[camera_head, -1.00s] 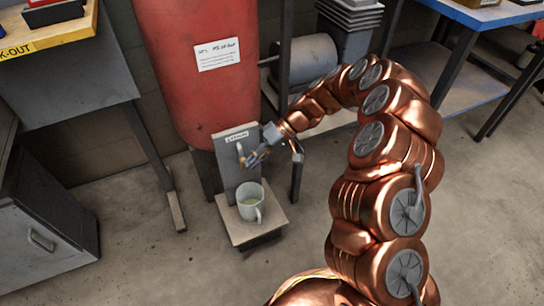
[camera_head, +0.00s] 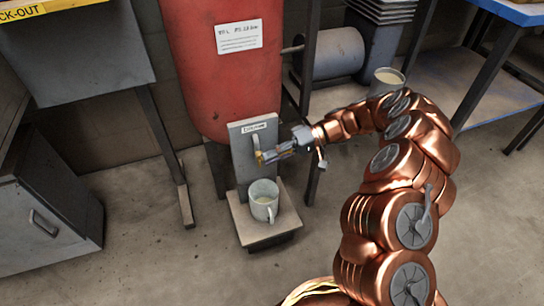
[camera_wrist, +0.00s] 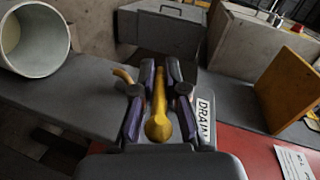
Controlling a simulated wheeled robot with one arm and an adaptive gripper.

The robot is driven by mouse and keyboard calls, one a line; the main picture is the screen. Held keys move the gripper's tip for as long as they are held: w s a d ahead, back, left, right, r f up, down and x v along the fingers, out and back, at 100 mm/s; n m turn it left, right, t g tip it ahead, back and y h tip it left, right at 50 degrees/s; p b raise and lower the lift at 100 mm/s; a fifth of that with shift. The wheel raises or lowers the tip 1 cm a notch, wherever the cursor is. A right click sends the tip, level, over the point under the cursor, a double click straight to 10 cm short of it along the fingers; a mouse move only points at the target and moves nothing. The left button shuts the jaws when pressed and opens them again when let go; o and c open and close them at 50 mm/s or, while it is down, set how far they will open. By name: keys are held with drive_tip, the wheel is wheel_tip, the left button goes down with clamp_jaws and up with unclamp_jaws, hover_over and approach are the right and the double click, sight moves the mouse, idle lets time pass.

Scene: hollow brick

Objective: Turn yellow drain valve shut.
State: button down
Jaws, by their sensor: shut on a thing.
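The yellow drain valve handle (camera_wrist: 160,95) lies lengthwise between the two purple-sided fingers of my gripper (camera_wrist: 160,108) in the wrist view. The fingers are closed on it from both sides. In the head view my gripper (camera_head: 264,156) is at the front of a grey upright panel (camera_head: 242,171) with a DRAIN label, below the red tank (camera_head: 205,85). Only a small yellow bit shows at the fingertips there; the valve body is mostly hidden by the fingers.
A grey mug (camera_head: 264,204) stands on a small platform (camera_head: 246,232) just below my gripper; its open end shows in the wrist view (camera_wrist: 30,38). A grey cabinet (camera_head: 45,215) stands at left. A workbench (camera_head: 515,12) is at right. Open floor lies in front.

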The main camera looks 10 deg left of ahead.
drive_tip(key=shift+a, duration=0.1)
drive_tip(key=c, duration=1.2)
unclamp_jaws()
drive_tip(key=v, duration=1.1)
drive_tip(key=shift+w+d, duration=0.15)
drive_tip(key=shift+d, duration=0.2)
drive_tip(key=shift+r, duration=0.1)
drive_tip(key=shift+c, duration=0.2)
